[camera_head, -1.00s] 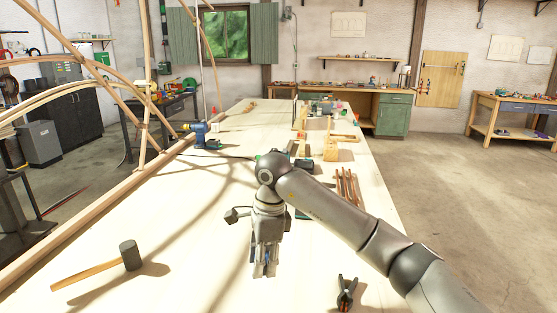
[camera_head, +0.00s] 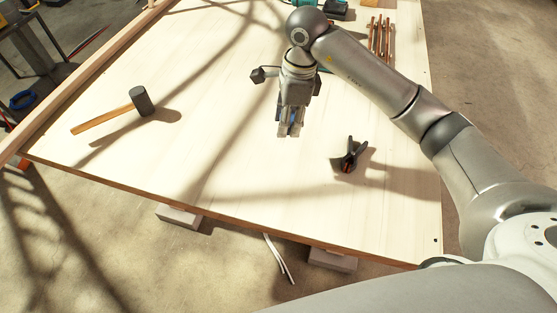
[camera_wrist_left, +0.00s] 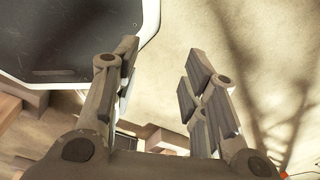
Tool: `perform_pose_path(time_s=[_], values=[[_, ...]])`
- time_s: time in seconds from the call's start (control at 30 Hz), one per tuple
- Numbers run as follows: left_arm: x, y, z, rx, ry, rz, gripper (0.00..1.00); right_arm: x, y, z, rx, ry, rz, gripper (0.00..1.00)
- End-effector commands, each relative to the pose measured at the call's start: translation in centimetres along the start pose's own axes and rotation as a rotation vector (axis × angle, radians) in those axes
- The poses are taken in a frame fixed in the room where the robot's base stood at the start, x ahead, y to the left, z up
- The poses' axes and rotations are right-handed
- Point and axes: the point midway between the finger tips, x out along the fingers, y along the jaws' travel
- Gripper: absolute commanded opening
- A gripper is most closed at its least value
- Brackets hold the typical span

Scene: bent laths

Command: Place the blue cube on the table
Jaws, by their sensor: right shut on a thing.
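The blue cube (camera_head: 293,117) shows only as a small blue patch between the fingers of my right gripper (camera_head: 290,130); the fingers hide most of it. My right gripper points down over the pale wooden table (camera_head: 215,150), shut on the cube. I cannot tell how far the fingertips are above the tabletop. My left gripper (camera_wrist_left: 160,72) shows in the left wrist view with its fingers spread and nothing between them, with floor behind it.
A mallet (camera_head: 139,101) lies left of my right gripper and a black clamp (camera_head: 349,156) lies to its right. Several brown wood strips (camera_head: 381,38) lie farther back. A long beam (camera_head: 85,75) runs along the left edge. Bare tabletop surrounds the gripper.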

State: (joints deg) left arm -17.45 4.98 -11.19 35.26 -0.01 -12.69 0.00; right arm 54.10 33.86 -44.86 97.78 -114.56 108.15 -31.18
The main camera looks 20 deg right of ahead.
Motion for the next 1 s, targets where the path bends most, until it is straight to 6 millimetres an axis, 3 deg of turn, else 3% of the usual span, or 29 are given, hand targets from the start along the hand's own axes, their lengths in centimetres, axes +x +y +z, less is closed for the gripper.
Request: perform_pose_path(time_s=[0.13, 0.4, 0.7, 1.0], values=[[-1.9, 1.1, -1.5, -0.002, 0.022, 0.014, 0.4, 1.3, 3.0, 1.2, -0.003, -0.002, 0.005, 0.12], [-3.3, 1.1, -1.7, 0.002, 0.022, 0.014, 0.4, 5.6, 5.9, 1.9, -0.001, -0.001, 0.003, 0.12], [-4.3, 0.5, -1.1, 0.003, 0.012, 0.008, 0.4, 7.7, 7.2, 2.2, 0.001, 0.0, 0.004, 0.12], [-5.5, 0.4, -1.1, 0.001, 0.009, 0.006, 0.4, 10.4, 6.9, 1.8, 0.001, -0.001, -0.001, 0.12]])
